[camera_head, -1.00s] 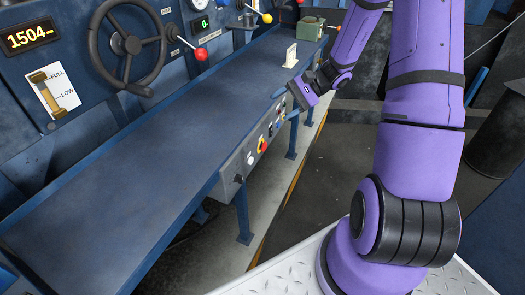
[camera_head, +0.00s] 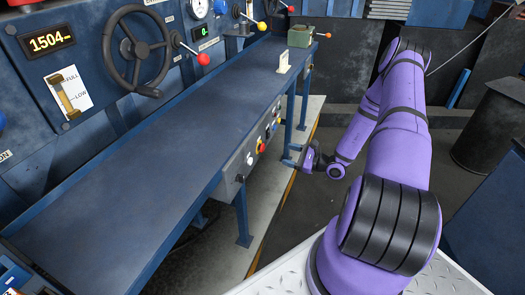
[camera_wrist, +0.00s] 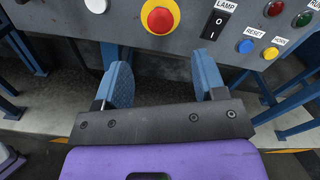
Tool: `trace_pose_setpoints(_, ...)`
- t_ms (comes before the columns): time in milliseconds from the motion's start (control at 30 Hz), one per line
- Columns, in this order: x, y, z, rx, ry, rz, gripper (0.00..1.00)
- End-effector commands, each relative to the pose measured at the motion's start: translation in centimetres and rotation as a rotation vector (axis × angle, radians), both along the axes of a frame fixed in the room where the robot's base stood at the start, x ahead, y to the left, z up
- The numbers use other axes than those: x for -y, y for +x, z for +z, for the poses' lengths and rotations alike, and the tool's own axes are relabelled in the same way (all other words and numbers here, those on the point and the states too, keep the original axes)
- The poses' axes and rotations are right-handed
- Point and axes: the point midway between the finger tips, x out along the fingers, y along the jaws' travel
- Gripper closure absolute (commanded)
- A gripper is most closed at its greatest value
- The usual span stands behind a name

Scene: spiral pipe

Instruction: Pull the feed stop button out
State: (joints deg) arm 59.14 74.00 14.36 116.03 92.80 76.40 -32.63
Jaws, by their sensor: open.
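A red mushroom button on a yellow collar (camera_wrist: 160,17) sits on the grey control panel at the top of the wrist view. It also shows small on the table's front edge in the head view (camera_head: 261,147). No label for it can be read. My gripper (camera_wrist: 162,72) is open, its two blue fingers apart with nothing between them. In the wrist view the fingertips lie below the red button, one to each side, not touching it. In the head view my gripper (camera_head: 291,155) is low, to the right of the panel.
Blue table legs (camera_head: 243,215) stand below. The long tabletop (camera_head: 130,160) is mostly clear.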

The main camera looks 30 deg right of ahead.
Motion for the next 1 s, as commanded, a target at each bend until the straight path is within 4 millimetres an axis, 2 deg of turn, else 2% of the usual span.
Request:
trace_pose_setpoints(233, -0.9, 1.4, -0.3, 0.0, 0.004, -0.009, 0.36)
trace_pose_setpoints(700, -5.1, 7.7, -0.3, 0.0, 0.005, -0.008, 0.36)
trace_pose_setpoints(1000, -5.9, 8.9, -0.3, -0.001, 0.004, -0.008, 0.36)
